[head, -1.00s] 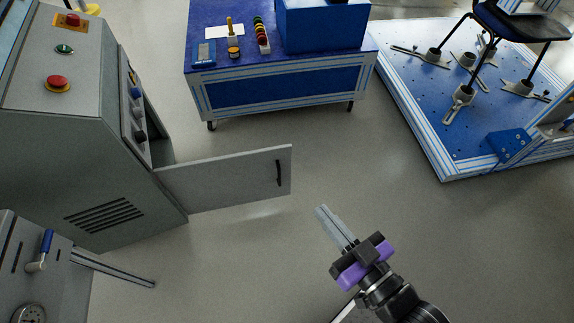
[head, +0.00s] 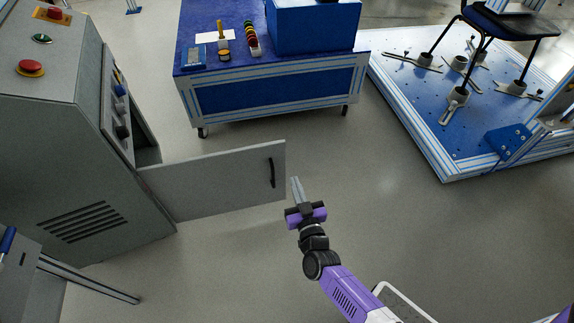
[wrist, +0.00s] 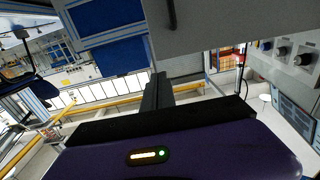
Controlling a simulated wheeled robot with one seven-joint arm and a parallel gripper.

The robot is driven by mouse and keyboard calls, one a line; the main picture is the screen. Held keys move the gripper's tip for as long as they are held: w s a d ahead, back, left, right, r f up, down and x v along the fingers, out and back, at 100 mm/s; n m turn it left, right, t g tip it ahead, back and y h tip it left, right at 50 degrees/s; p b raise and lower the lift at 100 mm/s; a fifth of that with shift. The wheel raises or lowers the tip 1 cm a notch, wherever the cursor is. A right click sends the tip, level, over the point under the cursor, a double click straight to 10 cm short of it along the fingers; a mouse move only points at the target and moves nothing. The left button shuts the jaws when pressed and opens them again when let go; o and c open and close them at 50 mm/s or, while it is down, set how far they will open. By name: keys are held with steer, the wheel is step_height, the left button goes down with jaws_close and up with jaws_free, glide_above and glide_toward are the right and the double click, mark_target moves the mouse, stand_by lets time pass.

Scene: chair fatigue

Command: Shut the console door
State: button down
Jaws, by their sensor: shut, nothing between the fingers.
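The console (head: 85,170) is a grey cabinet at the left of the head view, with buttons on top and knobs on its side. Its grey door (head: 215,183) stands wide open, swung out to the right, with a black handle (head: 272,172) near its free edge. The door also shows at the top of the wrist view (wrist: 215,22). My gripper (head: 295,182) is shut and empty, just right of the door's free edge. In the wrist view its dark fingers (wrist: 157,88) point toward the door. I cannot tell whether they touch it.
A blue workbench (head: 275,90) with a blue box stands behind the door. A blue platform (head: 480,110) carrying a chair is at the right. A grey rail (head: 90,280) juts out at lower left. The floor right of my gripper is clear.

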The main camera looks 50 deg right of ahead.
mark_target(282, 145)
steer(key=b+x, duration=0.4)
steer(key=x, duration=0.9)
steer(key=shift+w+d, duration=0.1)
steer(key=shift+w, duration=0.15)
